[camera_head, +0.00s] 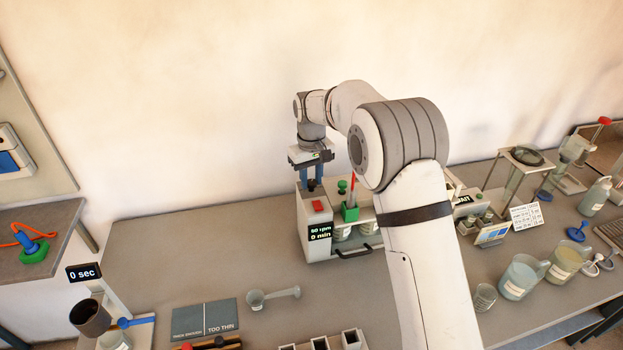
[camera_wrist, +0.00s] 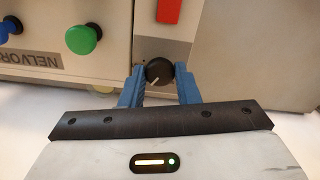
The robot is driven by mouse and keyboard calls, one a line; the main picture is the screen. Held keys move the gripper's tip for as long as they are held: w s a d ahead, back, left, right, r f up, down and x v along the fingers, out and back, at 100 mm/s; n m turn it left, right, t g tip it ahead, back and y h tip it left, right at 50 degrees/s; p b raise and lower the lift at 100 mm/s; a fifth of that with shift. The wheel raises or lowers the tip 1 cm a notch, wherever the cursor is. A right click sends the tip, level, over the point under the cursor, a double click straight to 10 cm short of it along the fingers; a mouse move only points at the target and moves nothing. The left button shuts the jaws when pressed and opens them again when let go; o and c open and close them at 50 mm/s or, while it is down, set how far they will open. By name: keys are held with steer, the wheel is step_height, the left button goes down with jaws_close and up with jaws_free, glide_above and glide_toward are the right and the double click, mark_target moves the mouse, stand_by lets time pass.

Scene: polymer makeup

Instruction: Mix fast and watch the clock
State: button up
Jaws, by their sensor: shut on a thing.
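My gripper (camera_head: 312,183) is at the back left of a white mixer (camera_head: 318,245). The knob is on the panel below a red switch (camera_wrist: 169,11). The mixer's display (camera_head: 320,231) reads what looks like 50 rpm and 0 min; the first digit is small. A timer display (camera_head: 84,272) at the left reads 0 sec. A green button (camera_wrist: 83,39) sits left of the knob in the wrist view.
My arm hides part of the bench's middle. Two beakers of pale liquid (camera_head: 520,277) stand at the right. The bench (camera_head: 180,255) left of the mixer is clear.

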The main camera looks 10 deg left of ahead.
mark_target(312, 182)
steer(key=m, duration=0.5)
steer(key=shift+r+m, duration=0.1)
steer(key=shift+m, duration=0.2)
steer(key=m, duration=0.5)
steer(key=shift+m+b, duration=0.35)
steer(key=shift+m, duration=0.05)
steer(key=shift+w, duration=0.1)
steer(key=o, duration=1)
steer(key=shift+c, duration=0.2)
step_height(312, 182, up, 8)
steer(key=shift+f+b, duration=0.15)
steer(key=shift+b, duration=0.4)
